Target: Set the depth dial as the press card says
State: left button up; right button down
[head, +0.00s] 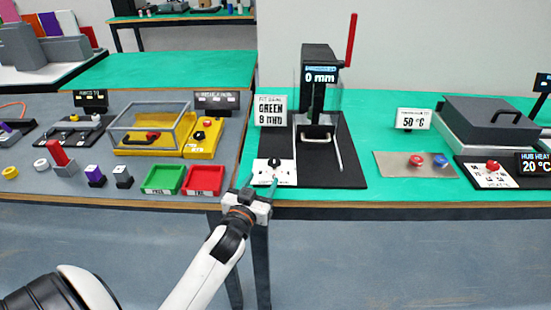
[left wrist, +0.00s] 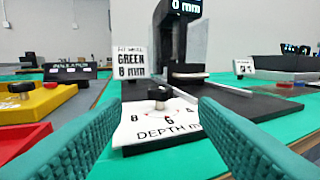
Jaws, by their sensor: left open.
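The depth dial is a black knob (left wrist: 159,94) on a white plate (left wrist: 137,128) marked DEPTH, with 8, 6 and 4 visible. It sits at the front left of the press base, and in the head view the knob (head: 274,162) is small. The press card (head: 270,110) stands behind it and reads GREEN and a number of mm that looks like 8. The press (head: 318,85) display reads 0 mm. My left gripper (head: 261,188) is open at the table's front edge, just short of the dial. Its teal fingers flank the knob in the left wrist view, apart from it. My right gripper is not shown.
A red lever (head: 351,40) rises from the press. Green and red trays (head: 204,180) stand left of the dial, beside a yellow station (head: 200,140). A 50 °C card (head: 413,119) and a dark-lidded box (head: 490,120) are at right.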

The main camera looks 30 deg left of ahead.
aim_at(272, 164)
pick_arm(q)
jog(key=x, duration=1)
jog(key=shift+w+a, duration=0.1)
jog(key=shift+a, duration=0.05)
